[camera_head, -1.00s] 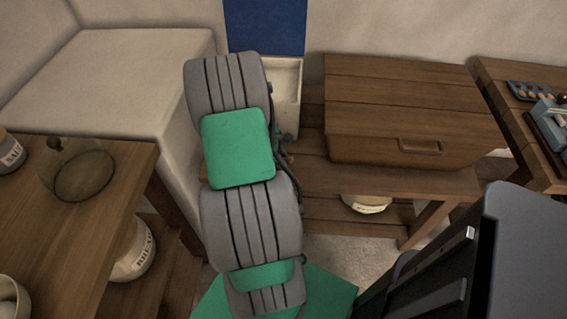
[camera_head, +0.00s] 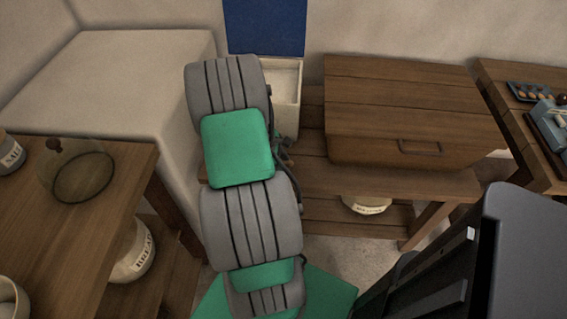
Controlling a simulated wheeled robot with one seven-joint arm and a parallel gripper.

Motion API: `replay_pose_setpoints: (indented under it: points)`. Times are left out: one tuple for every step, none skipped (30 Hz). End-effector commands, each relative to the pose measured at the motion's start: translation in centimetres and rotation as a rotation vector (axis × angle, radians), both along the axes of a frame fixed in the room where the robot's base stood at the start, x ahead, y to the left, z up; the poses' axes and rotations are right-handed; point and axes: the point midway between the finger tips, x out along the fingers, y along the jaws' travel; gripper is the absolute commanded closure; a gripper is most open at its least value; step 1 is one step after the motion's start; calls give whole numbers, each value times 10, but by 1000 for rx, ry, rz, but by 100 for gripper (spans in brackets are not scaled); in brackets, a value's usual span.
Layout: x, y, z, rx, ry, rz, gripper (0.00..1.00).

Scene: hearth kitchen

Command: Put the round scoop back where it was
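No round scoop can be made out in the head view. My arm reaches away from me down the middle of the view, and its links hide what lies behind them. My gripper is hidden behind the arm, so its fingers and anything in them do not show. A white bin (camera_head: 287,98) with a raised blue lid (camera_head: 265,27) stands just behind the arm's far end, partly covered by it. Its visible inside looks pale.
A closed wooden box (camera_head: 410,105) sits on the wooden bench (camera_head: 440,184) at right. A jar (camera_head: 366,204) stands below it. A pale block (camera_head: 100,80) is at left, behind a table (camera_head: 120,165) with a glass dome (camera_head: 78,172). A crock (camera_head: 135,255) stands beneath.

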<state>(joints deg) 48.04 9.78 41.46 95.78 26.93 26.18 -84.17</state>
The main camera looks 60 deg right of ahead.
Motion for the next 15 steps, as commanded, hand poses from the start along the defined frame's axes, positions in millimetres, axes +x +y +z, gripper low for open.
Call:
replay_pose_setpoints:
  points:
    - [3, 1, 8, -3, -2, 3, 62]
    - [4, 3, 12, -3, -2, 3, 62]
    - [6, 6, 21, -4, -3, 2, 62]
    - [9, 8, 28, -4, -4, 3, 62]
    - [11, 10, 35, -4, -3, 3, 62]
    - [13, 14, 45, -4, -3, 3, 62]
    - [16, 16, 52, -4, -4, 4, 62]
    - [18, 19, 60, -4, -4, 5, 62]
    - [20, 23, 69, -3, -3, 3, 62]
    - [22, 25, 76, -4, -3, 3, 62]
    - [24, 27, 82, -3, -3, 3, 62]
    - [26, 30, 89, -3, -3, 3, 62]
    - [27, 32, 94, -2, -3, 3, 62]
    - [28, 34, 97, -1, -1, 2, 62]
    - [29, 35, 102, -2, -2, 2, 62]
